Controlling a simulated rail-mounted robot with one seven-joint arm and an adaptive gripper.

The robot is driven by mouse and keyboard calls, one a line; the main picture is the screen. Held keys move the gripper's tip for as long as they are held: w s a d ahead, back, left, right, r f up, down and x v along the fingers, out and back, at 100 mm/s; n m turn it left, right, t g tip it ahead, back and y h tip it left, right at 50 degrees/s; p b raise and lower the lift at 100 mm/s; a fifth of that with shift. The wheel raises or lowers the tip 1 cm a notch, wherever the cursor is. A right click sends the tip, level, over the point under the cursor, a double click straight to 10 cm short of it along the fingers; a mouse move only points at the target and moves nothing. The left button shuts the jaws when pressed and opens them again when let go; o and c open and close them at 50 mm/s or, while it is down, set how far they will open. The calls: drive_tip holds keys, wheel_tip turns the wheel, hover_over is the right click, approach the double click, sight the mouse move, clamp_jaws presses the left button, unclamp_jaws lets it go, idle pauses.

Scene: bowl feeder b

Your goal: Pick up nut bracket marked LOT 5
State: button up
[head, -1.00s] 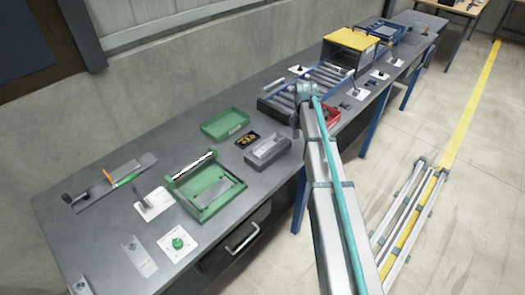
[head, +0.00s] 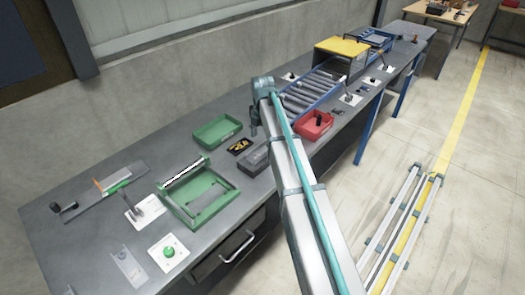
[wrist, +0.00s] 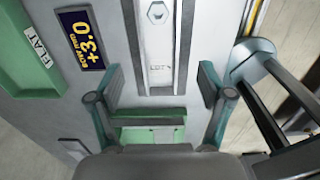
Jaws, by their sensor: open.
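A pale grey bracket (wrist: 158,40) with a hexagonal nut shape lies in a long grey tray (wrist: 187,30) in the wrist view. Small lettering on it looks like "LOT", but its number is too small to read. My gripper (wrist: 160,88) is open and empty, its two teal-padded fingers on either side of the tray's lower end in the picture. I cannot tell its height above the bracket. In the head view, my gripper (head: 254,122) points down near the grey tray (head: 252,162), which my arm partly covers. The bracket cannot be made out there.
A dark display (wrist: 80,38) reading "+3.0" and a green bin (wrist: 25,55) labelled "FLAT" lie left of the tray. A green fixture (head: 186,211) stands left of it in the head view. A red bin (head: 326,128) and roller conveyor (head: 300,97) are to the right.

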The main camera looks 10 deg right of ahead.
sight(263, 152)
drive_tip(key=shift+f+p, duration=1.2)
drive_tip(key=shift+f, duration=1.45)
drive_tip(key=c, duration=1.4)
drive_tip(key=shift+r, duration=0.2)
drive_tip(key=shift+c, duration=0.2)
